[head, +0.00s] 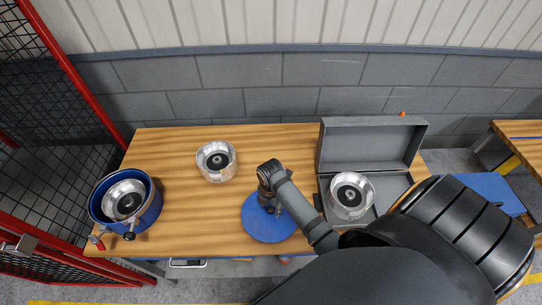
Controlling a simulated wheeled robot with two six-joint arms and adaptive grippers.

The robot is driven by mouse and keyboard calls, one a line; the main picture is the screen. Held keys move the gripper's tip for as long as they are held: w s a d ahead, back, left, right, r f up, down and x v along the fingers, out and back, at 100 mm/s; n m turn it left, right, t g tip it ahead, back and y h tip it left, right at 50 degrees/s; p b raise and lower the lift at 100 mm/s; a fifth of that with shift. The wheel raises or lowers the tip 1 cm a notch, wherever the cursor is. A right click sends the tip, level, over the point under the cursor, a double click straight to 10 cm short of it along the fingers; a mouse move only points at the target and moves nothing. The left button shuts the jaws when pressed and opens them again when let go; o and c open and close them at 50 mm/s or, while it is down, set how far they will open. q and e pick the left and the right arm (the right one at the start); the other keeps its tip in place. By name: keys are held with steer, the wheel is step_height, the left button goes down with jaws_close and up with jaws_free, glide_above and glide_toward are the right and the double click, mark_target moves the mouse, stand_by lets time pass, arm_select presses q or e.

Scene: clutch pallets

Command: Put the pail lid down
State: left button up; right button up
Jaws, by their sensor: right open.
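The pail lid is a round blue disc (258,230) that appears to lie flat on the wooden table near its front edge. My right gripper (273,209) is over the upper part of the lid, pointing down, and is open. Its fingers and wrist hide part of the lid, so I cannot tell whether they touch it. The blue pail (153,212) stands at the table's left end with a silver clutch part (123,199) inside and no lid on top. My left gripper is not in view.
A second silver clutch part (216,161) stands on the table (180,190) at the back middle. A grey case (369,139) is open at the right, with another silver part (350,195) in it. A red-framed mesh fence (75,75) is at the left.

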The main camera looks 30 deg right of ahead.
mark_target(271, 209)
step_height(271, 209, up, 4)
steer(key=shift+r+b, duration=0.1)
steer(key=shift+b, duration=0.4)
arm_select(q)
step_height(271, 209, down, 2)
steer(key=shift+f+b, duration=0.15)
steer(key=shift+b, duration=0.3)
arm_select(e)
step_height(271, 209, up, 6)
steer(key=shift+f, duration=0.15)
